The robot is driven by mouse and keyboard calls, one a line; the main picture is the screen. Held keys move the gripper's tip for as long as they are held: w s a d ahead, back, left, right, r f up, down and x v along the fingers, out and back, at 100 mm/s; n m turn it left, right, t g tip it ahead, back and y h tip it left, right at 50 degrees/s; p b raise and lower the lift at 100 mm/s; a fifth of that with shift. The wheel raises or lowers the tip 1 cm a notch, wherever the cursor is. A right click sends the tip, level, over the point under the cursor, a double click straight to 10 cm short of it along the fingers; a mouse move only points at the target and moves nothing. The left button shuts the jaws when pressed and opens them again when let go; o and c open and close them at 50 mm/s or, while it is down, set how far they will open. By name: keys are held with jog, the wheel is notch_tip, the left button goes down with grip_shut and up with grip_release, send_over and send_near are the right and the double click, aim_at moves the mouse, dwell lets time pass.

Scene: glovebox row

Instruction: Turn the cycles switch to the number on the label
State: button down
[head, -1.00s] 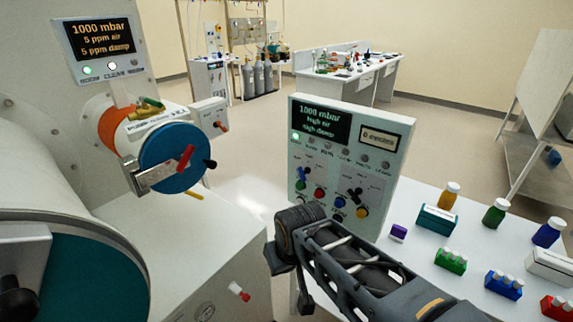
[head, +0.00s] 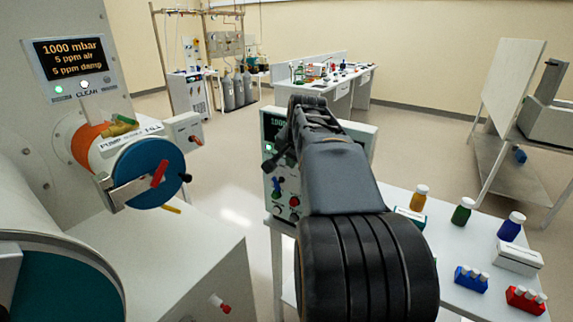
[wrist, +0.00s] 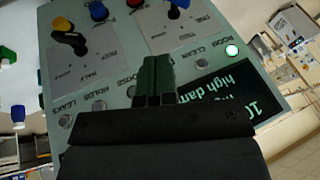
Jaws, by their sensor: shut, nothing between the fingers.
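The control panel (head: 358,130) is a pale grey-green upright box, largely covered by my arm in the head view. The wrist view shows its face (wrist: 115,90) upside down. A black pointer switch (wrist: 68,40) is at upper left there, and a blue switch (wrist: 178,4) is cut by the top edge. Their small dial print is too blurred to read. The number label is hidden behind my arm and gripper. My gripper (wrist: 157,62) is shut and empty, over the panel face between the two switches; contact cannot be told.
Yellow (wrist: 63,24) and blue (wrist: 98,10) buttons sit close to the black switch. The dark display (wrist: 235,95) and a lit lamp (wrist: 232,50) are nearby. Bottles (head: 463,211) and small vial racks (head: 471,279) stand on the white table at right. The glovebox (head: 165,250) is at left.

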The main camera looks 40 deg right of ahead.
send_near(277, 181)
jog(key=d+f, duration=0.1)
jog(key=f, duration=0.1)
jog(key=d+f, duration=0.1)
jog(key=f, duration=0.1)
jog(key=shift+s+d, duration=0.2)
jog(key=shift+s, duration=0.05)
jog(key=shift+w+a+f+p, duration=0.2)
jog(key=shift+w+f, duration=0.05)
jog(key=shift+w, duration=0.3)
jog(key=shift+w+a+f+p, duration=0.2)
jog(key=shift+w+f+p, duration=0.1)
jog(key=shift+w, duration=0.25)
jog(key=shift+w+a+f+p, duration=0.15)
jog(key=shift+w+a+f, duration=0.1)
jog(key=shift+w, duration=0.3)
jog(key=shift+d+r, duration=0.1)
